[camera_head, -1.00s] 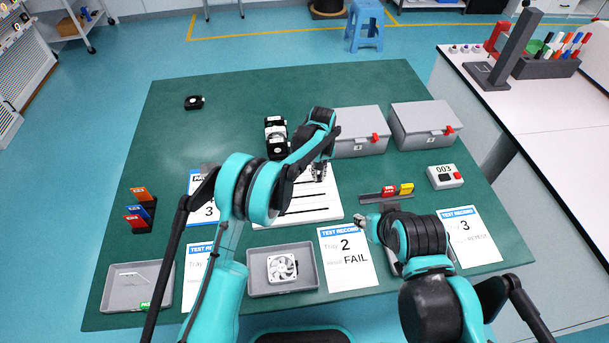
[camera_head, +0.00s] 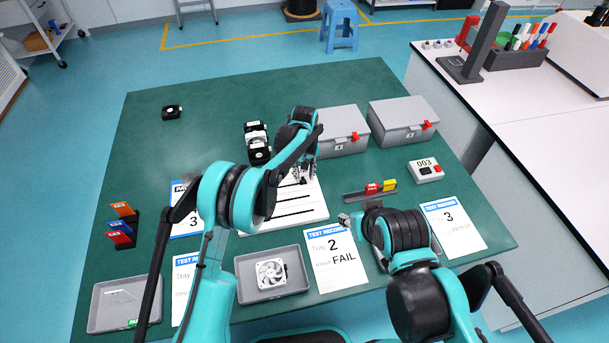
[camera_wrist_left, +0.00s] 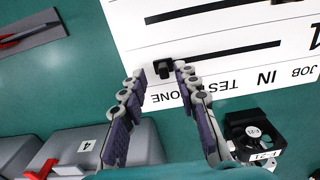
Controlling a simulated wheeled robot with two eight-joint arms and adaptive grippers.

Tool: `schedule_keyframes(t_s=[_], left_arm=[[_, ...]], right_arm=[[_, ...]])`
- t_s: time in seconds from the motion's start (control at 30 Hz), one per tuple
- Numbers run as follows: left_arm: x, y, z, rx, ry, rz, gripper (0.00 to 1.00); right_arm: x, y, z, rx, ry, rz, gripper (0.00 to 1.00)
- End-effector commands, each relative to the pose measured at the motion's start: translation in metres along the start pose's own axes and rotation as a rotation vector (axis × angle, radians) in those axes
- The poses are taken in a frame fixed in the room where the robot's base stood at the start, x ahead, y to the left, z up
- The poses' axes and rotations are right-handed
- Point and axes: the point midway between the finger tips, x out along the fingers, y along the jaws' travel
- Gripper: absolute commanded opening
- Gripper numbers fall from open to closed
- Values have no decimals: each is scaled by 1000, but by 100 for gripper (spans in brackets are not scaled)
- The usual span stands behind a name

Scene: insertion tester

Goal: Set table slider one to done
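The white slider board (camera_head: 285,210) lies on the green table, partly hidden by my left arm in the head view. In the left wrist view the board (camera_wrist_left: 215,65) appears upside down with black slots and printed words, including "JOB", "IN", "TEST" and a partly hidden "ONE". A black slider knob (camera_wrist_left: 163,69) sits at the left end of the slot nearest the printed words. My left gripper (camera_wrist_left: 161,73) is open, its fingertips on either side of the knob with a small gap at each. My right gripper (camera_head: 347,220) is mostly hidden by its own arm near the table's front.
Two grey lidded boxes (camera_head: 341,133) (camera_head: 402,125) stand behind and right of the board. A black fan (camera_head: 258,155) lies close by the left gripper. A grey tray (camera_head: 240,285) with a white fan stands in front. The table's back left is mostly clear.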

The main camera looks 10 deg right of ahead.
Motion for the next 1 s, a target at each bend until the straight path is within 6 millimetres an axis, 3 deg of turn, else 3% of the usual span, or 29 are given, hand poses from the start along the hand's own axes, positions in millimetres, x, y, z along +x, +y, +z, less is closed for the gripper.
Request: schedule_keyframes(t_s=[0.3, 0.5, 0.7, 1.0], left_arm=[[-67, 1, 0, 1, 0, 0, 31], [-99, 1, 0, 1, 0, 0, 31], [-111, 1, 0, 1, 0, 0, 31], [-111, 1, 0, 1, 0, 0, 31]], right_arm=[[0, 0, 0, 0, 0, 0, 40], [0, 0, 0, 0, 0, 0, 40], [0, 0, 0, 0, 0, 0, 40], [0, 0, 0, 0, 0, 0, 40]])
